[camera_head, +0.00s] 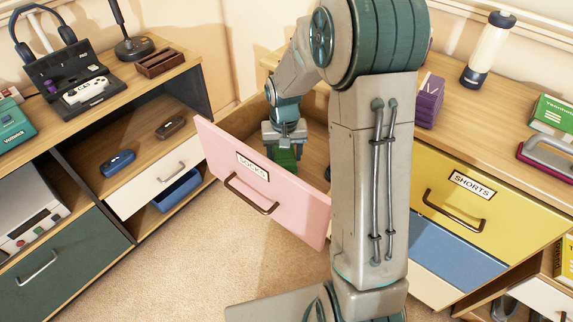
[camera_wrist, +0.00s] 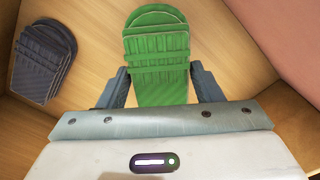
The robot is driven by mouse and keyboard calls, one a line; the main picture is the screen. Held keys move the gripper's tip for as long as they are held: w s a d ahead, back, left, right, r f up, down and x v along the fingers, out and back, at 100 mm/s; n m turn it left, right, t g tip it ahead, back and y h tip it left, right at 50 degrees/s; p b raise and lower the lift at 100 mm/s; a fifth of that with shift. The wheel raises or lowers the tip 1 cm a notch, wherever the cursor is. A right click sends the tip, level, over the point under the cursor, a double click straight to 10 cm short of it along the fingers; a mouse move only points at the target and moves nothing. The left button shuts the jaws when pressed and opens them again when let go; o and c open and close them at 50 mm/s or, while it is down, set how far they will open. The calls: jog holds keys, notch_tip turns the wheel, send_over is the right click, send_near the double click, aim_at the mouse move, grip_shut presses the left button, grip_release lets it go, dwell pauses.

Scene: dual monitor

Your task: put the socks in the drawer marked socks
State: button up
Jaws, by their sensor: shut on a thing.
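The pink drawer (camera_head: 222,170) marked SOCKS stands open, its front pulled out to the left of my arm. My gripper (camera_head: 285,150) is inside it, pointing down behind the drawer front. In the wrist view my gripper (camera_wrist: 160,92) is shut on the green socks (camera_wrist: 157,48), with one finger on each side. The green socks also show in the head view (camera_head: 284,158), low in the drawer; whether they touch its floor I cannot tell. Dark blue-grey socks (camera_wrist: 43,60) lie on the wooden drawer floor to the left in the wrist view.
The yellow drawer (camera_head: 470,195) marked SHORTS is on the right of my arm. A desk (camera_head: 118,85) with a headset and game controller is at the left.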

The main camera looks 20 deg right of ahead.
aim_at(285, 163)
jog(key=shift+f+b, duration=0.4)
jog(key=shift+f, duration=1.6)
jog(key=shift+f, duration=0.15)
jog(key=o, duration=1)
jog(key=shift+c, duration=0.2)
notch_tip(285, 163, up, 12)
jog(key=shift+r+p, duration=0.15)
jog(key=shift+p, duration=1.1)
